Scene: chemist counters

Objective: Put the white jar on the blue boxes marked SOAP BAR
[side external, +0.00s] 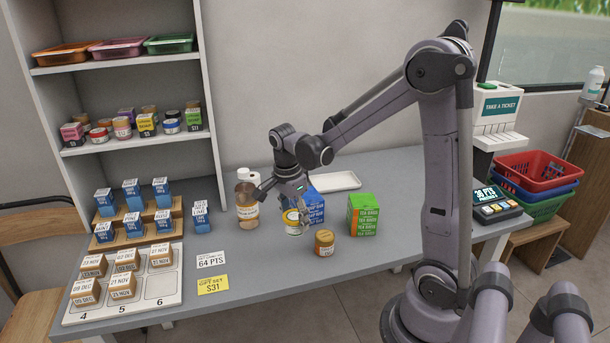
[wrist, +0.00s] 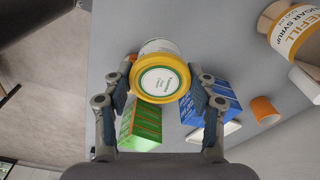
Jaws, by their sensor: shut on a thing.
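The white jar (side external: 292,225) has a yellow-rimmed lid; its round top faces the camera in the wrist view (wrist: 160,84). My gripper (side external: 291,212) is shut on it, with a finger on each side in the wrist view (wrist: 165,92). I cannot tell whether its base touches the counter. The blue boxes (side external: 316,212) stand just behind and right of the jar, partly hidden by my gripper. They also show at the right of the jar in the wrist view (wrist: 216,98). Their lettering is too small to read surely.
A brown jar (side external: 324,243) stands close at the jar's front right. Green boxes (side external: 362,217) stand to the right. A large syrup tub (side external: 246,207) stands to the left and a white tray (side external: 338,181) lies behind.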

